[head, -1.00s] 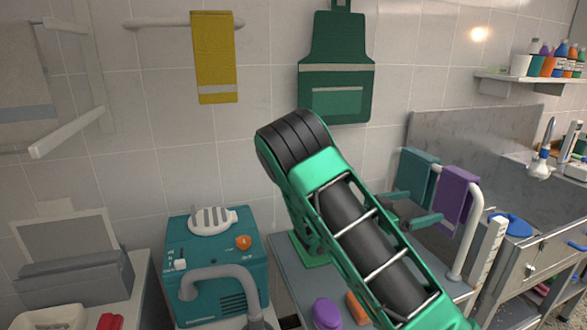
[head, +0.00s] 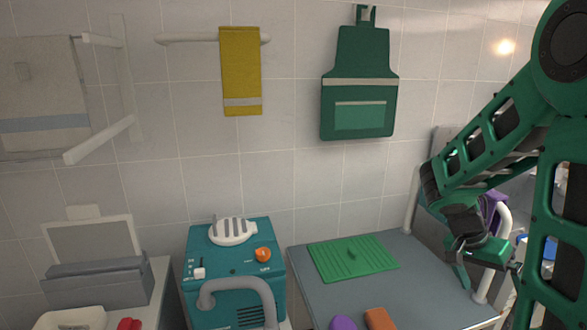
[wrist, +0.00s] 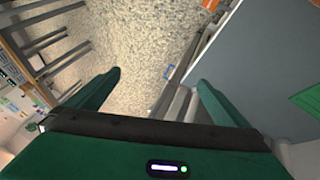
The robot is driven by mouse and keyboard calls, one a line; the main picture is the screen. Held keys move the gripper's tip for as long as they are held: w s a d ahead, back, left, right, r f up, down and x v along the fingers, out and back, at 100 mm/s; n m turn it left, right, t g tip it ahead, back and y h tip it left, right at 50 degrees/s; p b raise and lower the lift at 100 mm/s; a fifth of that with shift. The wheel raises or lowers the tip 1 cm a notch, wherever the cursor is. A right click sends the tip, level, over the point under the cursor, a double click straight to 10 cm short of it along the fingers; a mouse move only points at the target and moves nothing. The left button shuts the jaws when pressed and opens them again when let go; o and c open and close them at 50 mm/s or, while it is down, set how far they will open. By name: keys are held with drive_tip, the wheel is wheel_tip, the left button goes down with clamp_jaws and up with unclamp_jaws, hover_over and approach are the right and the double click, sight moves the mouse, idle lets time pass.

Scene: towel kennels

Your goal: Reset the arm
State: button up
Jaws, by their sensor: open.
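My gripper (head: 485,268) is at the right of the head view, beyond the right end of the grey table (head: 420,285), with its fingers pointing down. In the wrist view my gripper (wrist: 158,82) has its two green fingers spread wide with nothing between them. Below it are speckled floor and the table's edge. My green arm fills the right side of the head view and hides much of what stands behind it.
A purple towel (head: 494,212) on a white rail is partly hidden behind my arm. A green ribbed mat (head: 340,262), a purple item (head: 343,322) and an orange block (head: 380,318) lie on the table. A teal machine (head: 235,275) stands left. A yellow towel (head: 241,75) and green apron (head: 359,85) hang on the wall.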

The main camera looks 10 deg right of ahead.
drive_tip(key=s+a+r+n+t+y, duration=0.1)
drive_tip(key=s+a+r+n+y, duration=0.1)
drive_tip(key=s+a, duration=0.4)
drive_tip(key=s+a+r+n+t+y, duration=0.1)
drive_tip(key=s+a+r+n+y, duration=0.1)
drive_tip(key=s+a+n+y, duration=0.2)
drive_tip(key=s+a+n, duration=0.1)
drive_tip(key=s+a, duration=0.1)
drive_tip(key=a, duration=0.1)
drive_tip(key=shift+s+r+n, duration=0.3)
drive_tip(key=shift+s+r, duration=0.05)
drive_tip(key=shift+r, duration=0.05)
drive_tip(key=shift+w+f, duration=0.25)
drive_tip(key=shift+w, duration=0.35)
